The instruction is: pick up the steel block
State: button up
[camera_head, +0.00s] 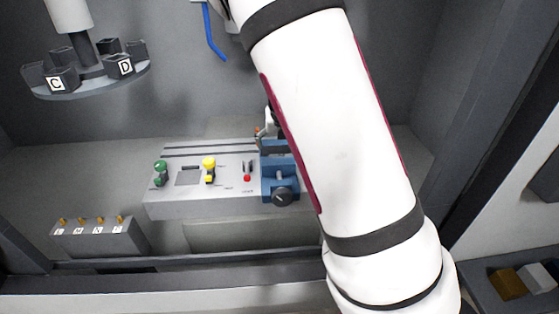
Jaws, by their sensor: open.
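A light grey block (540,277), which looks like the steel block, sits in a dark tray at the lower right. A brown block (508,284) is beside it on the left. My white arm crosses the picture from the bottom right to the top. I cannot make out my gripper or its fingers. A small white and orange part shows past the arm's left edge, above the blue vise, but I cannot tell what it is.
A grey panel (160,206) carries a green knob (160,173), a yellow lever (209,170) and a blue vise (281,178). A round rack (92,88) with lettered dark blocks hangs at upper left. A grey box (97,241) with several brass pegs stands at lower left.

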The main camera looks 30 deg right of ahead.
jog(key=x, duration=0.5)
jog(key=shift+d+f, duration=0.25)
jog(key=shift+f, duration=0.2)
jog(key=shift+w+f, duration=0.25)
jog(key=shift+f, duration=0.3)
jog(key=c, duration=1.6)
notch_tip(320, 180, up, 10)
jog(key=shift+r, duration=0.1)
